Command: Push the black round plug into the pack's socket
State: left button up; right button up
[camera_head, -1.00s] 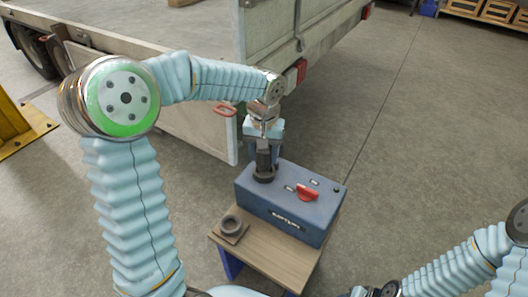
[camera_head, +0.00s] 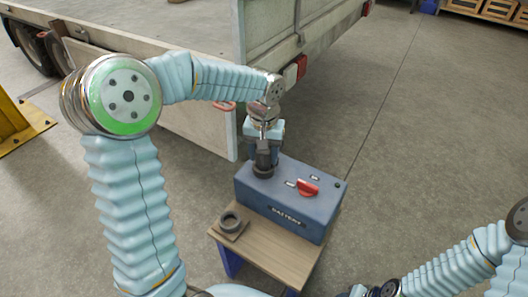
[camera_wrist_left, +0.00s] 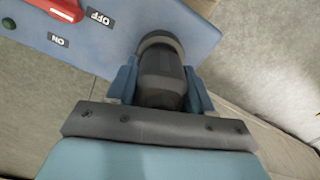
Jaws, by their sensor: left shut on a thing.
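The blue pack (camera_head: 285,203), lettered as a battery, sits on a small wooden-topped stand. My left gripper (camera_head: 264,150) is shut on the black round plug (camera_head: 263,159) at the left part of the pack's top. In the left wrist view the plug (camera_wrist_left: 162,78) is between the two blue fingers, its far end at a grey-black collar (camera_wrist_left: 160,41) on the pack (camera_wrist_left: 110,38). The plug hides the socket's inside, so I cannot tell how deep it sits.
The pack's top carries a red switch (camera_head: 308,188) with ON and OFF labels. A dark ring on a square base (camera_head: 231,222) stands on the stand's wooden top (camera_head: 270,257). A trailer (camera_head: 190,130) is close behind my left arm. The floor at right is clear.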

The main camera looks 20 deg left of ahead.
pick_arm(q)
jog(key=shift+f+b, duration=0.45)
jog(key=shift+f, duration=0.15)
dwell(0.5)
jog(key=o, duration=1.1)
jog(key=shift+o, duration=0.2)
jog(key=shift+r, duration=0.1)
jog(key=shift+r+p, duration=2.85)
jog(key=shift+r, duration=0.65)
jog(key=shift+f, duration=0.1)
